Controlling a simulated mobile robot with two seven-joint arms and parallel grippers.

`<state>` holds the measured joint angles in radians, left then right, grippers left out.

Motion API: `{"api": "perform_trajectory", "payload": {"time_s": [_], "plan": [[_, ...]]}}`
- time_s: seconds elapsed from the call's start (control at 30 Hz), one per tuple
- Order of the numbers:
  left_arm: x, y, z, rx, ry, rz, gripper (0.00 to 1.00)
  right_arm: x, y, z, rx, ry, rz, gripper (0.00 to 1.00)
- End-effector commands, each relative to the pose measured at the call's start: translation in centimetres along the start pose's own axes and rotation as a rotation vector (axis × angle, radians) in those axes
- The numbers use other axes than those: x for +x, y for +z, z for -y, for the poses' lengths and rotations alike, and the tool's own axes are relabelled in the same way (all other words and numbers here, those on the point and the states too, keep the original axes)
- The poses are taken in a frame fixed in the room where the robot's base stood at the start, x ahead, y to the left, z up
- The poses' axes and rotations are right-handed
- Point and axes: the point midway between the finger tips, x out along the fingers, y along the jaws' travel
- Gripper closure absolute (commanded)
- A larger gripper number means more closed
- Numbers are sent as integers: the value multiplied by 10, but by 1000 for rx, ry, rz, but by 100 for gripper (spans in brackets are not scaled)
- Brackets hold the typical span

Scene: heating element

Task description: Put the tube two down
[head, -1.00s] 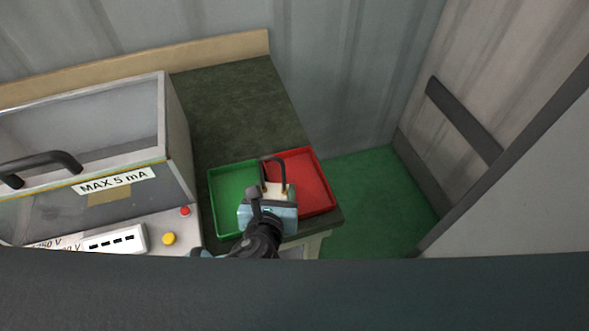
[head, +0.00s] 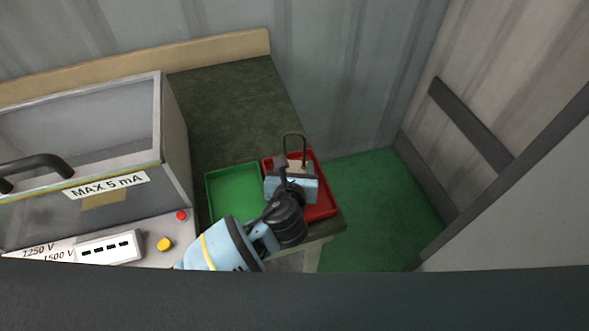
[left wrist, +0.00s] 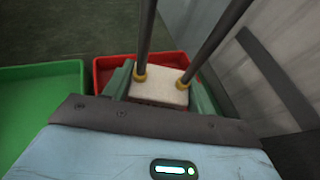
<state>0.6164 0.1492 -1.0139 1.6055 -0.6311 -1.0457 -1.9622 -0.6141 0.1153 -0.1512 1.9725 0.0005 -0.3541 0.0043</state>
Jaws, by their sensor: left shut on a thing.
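The tube two is a dark U-shaped heating tube (head: 295,140) with two brass collars on a pale block. My left gripper (head: 291,172) is shut on its block and holds it upright over the red tray (head: 325,202). In the left wrist view the pale block (left wrist: 158,92) sits between the two fingers, with both dark rods rising from it. The red tray (left wrist: 103,70) shows behind the block there. I cannot tell how high the block is above the tray floor. My right gripper is not in view.
An empty green tray (head: 236,190) lies directly left of the red one. A glass-topped test box (head: 90,140) with a black handle stands to the left, with a yellow button (head: 165,244) and a red button (head: 181,215). The dark bench (head: 235,110) behind the trays is clear.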

Motion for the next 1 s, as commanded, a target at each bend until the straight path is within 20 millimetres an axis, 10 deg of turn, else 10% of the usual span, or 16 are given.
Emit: {"api": "perform_trajectory", "payload": {"time_s": [0.93, 0.97, 1.0], "plan": [[10, -30, 0, -2, -1, -10, 71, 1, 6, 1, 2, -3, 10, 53], [10, -32, 0, -1, 0, -13, 40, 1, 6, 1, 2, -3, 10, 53], [10, -32, 0, -2, 0, -15, 35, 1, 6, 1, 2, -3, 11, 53]]}}
